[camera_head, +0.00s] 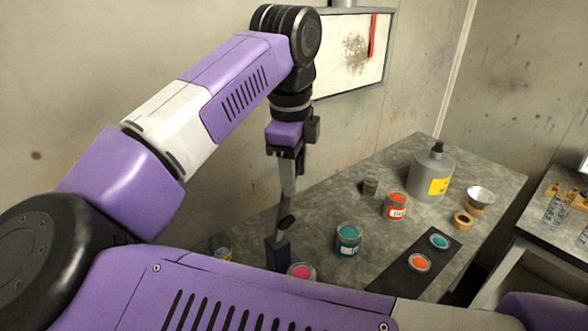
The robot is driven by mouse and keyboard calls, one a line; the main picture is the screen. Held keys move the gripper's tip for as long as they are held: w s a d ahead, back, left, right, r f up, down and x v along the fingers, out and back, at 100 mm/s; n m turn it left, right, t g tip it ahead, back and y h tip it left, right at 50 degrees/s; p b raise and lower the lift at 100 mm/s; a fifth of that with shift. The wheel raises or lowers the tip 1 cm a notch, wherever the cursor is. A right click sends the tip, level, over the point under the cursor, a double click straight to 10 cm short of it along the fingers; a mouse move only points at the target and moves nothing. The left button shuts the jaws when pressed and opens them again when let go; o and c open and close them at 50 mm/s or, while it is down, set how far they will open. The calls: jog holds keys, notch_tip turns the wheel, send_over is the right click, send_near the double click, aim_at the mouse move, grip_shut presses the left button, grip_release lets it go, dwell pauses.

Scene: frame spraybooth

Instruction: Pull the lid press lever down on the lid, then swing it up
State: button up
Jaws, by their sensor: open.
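My gripper (288,186) hangs down over the left part of the bench. It is open, seen nearly edge-on, with its fingertips just above the press lever. The lid press (277,256) is a dark upright block at the bench's near left. Its lever (286,222), with a dark rounded end, rises at a slant from the block. I cannot tell whether the fingers touch the lever. A pink-topped can (300,271) stands beside the press, its lower part hidden by my own arm. I cannot tell whether a lid sits on it.
A teal can (347,240) and an orange can (396,206) stand right of the press. A large grey container (431,174) stands farther back. The bench (355,208) is clear between the cans.

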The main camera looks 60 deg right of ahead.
jog(key=shift+f, duration=0.1)
grip_shut()
dwell(1.4)
